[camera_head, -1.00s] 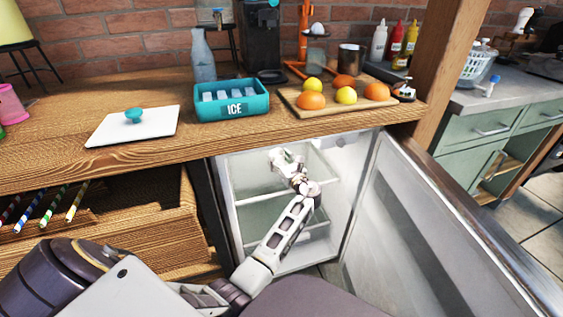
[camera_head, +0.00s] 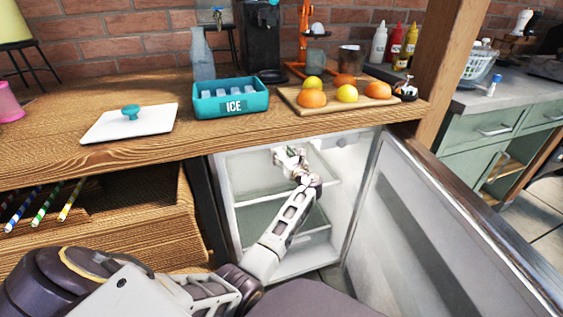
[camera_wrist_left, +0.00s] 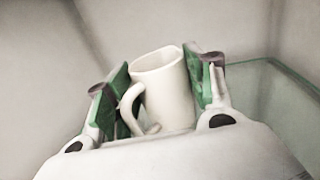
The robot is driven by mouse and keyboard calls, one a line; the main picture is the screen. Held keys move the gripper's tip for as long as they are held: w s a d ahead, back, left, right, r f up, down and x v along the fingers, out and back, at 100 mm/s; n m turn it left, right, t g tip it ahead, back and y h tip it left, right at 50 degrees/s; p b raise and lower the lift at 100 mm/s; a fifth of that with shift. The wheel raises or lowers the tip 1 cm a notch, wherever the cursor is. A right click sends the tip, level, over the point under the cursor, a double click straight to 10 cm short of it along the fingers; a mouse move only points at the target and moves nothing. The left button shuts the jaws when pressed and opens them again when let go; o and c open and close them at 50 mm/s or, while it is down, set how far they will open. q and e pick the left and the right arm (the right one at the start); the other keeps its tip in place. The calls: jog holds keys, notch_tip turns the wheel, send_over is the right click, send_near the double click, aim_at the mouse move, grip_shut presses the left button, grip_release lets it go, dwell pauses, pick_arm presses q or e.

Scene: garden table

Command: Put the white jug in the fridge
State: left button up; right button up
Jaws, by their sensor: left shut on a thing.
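The white jug (camera_wrist_left: 165,92) shows in the left wrist view, between the green finger pads of my left gripper (camera_wrist_left: 160,95). The gripper is shut on it, and the jug's handle faces left. In the head view my left gripper (camera_head: 287,157) is inside the open fridge (camera_head: 232,205), near its upper glass shelf (camera_head: 322,168). The jug is hard to make out there. I cannot tell whether it touches the shelf. The fridge door (camera_head: 425,230) stands wide open to the right. My right gripper is in neither view.
The wooden counter (camera_head: 60,160) lies above the fridge, with the teal ice box (camera_head: 232,108), a white lid (camera_head: 105,127) and a board of fruit (camera_head: 293,98) on it. An open drawer of striped straws (camera_head: 40,210) is at the left.

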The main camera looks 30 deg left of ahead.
pick_arm(q)
jog(key=shift+f, duration=0.25)
jog(key=shift+f+b, duration=1.05)
jog(key=shift+f, duration=0.35)
jog(key=shift+f, duration=0.1)
jog(key=o, duration=1.3)
jog(key=shift+c, duration=0.2)
jog(key=shift+o, duration=1)
jog(key=shift+f, duration=0.1)
